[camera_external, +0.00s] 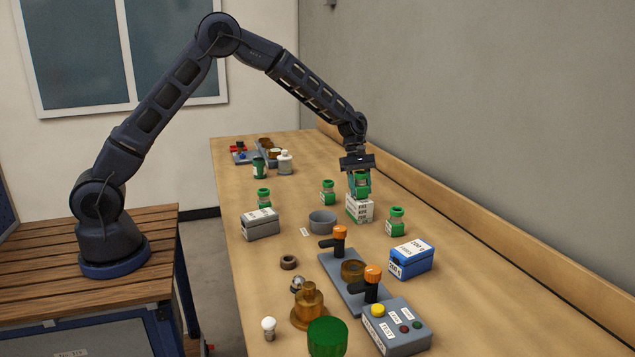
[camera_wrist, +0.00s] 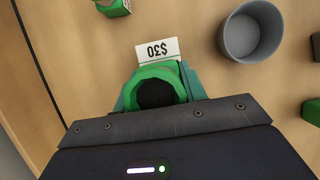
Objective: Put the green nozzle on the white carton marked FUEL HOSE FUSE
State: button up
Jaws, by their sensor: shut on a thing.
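My gripper (camera_external: 360,184) hangs pointing down over the white carton (camera_external: 359,210), shut on the green nozzle (camera_external: 362,189). The nozzle is directly above the carton's top; I cannot tell whether it touches or is a little apart. In the wrist view the nozzle (camera_wrist: 160,84) shows as a green ring with a dark centre between the jaws. Part of the white carton (camera_wrist: 158,48) with printed letters shows beyond it; the rest is hidden. The carton's print in the external view is too small to read fully.
A grey bowl (camera_external: 323,222) and a grey box (camera_external: 261,224) lie to the left. A blue box (camera_external: 411,259) and a pump plate with orange-topped handles (camera_external: 340,270) are nearer the camera.

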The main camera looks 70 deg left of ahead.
jog(key=shift+f, duration=0.1)
jog(key=o, duration=1.1)
